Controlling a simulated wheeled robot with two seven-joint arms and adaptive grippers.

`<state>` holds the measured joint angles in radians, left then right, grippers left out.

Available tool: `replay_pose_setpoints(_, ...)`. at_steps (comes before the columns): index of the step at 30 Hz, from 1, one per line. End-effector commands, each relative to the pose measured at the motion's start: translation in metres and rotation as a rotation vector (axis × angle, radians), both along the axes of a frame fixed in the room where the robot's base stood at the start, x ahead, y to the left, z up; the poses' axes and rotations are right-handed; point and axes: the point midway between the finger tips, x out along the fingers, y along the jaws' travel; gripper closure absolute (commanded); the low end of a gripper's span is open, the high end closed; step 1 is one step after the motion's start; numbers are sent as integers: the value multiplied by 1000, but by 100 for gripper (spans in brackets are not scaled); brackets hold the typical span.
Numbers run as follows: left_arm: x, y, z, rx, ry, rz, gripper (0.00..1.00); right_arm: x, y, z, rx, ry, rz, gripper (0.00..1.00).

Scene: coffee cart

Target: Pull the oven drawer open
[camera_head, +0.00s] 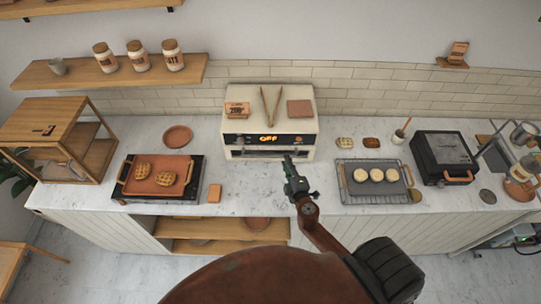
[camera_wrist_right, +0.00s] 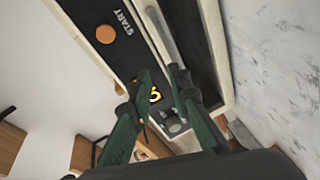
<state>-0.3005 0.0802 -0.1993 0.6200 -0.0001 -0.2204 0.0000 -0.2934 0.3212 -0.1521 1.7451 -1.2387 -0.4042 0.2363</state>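The oven (camera_head: 270,98) is a cream box at the back middle of the counter, with a dark panel (camera_head: 290,140) reading OFF. Its drawer front (camera_head: 240,153) lies below the panel and looks shut. In the right wrist view the drawer's grey bar handle (camera_wrist_right: 163,32) runs along the front beside the dark panel (camera_wrist_right: 98,32). My right gripper (camera_head: 289,163) is at the right part of the drawer front. Its green fingers (camera_wrist_right: 160,76) are apart, with the handle partly hidden behind one fingertip. I cannot tell whether they touch it. My left gripper is out of view.
Tongs (camera_head: 268,103) and a small sign (camera_head: 238,109) rest on the oven top. A tray of waffles (camera_head: 158,176) stands left, a rack with pale rounds (camera_head: 374,187) right. The counter in front of the oven (camera_head: 250,185) is mostly clear.

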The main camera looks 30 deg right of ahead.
Motion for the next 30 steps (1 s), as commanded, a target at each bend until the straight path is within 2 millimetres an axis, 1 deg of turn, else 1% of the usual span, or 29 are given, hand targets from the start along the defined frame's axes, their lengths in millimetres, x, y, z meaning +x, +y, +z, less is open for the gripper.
replay_pose_setpoints(1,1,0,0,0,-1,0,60,8,10,-8,-50,13,56,83)
replay_pose_setpoints(3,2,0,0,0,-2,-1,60,15,23,-16,-98,28,118,83)
replay_pose_setpoints(7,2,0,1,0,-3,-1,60,23,33,-24,-140,43,171,83)
replay_pose_setpoints(10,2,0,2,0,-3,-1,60,34,33,-27,-144,44,177,83)
replay_pose_setpoints(18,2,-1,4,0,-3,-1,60,75,26,-33,-142,43,174,83)
replay_pose_setpoints(21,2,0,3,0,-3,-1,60,86,24,-36,-141,43,173,83)
replay_pose_setpoints(25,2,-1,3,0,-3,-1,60,93,23,-38,-141,44,173,83)
replay_pose_setpoints(30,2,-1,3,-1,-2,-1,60,95,22,-38,-139,43,173,83)
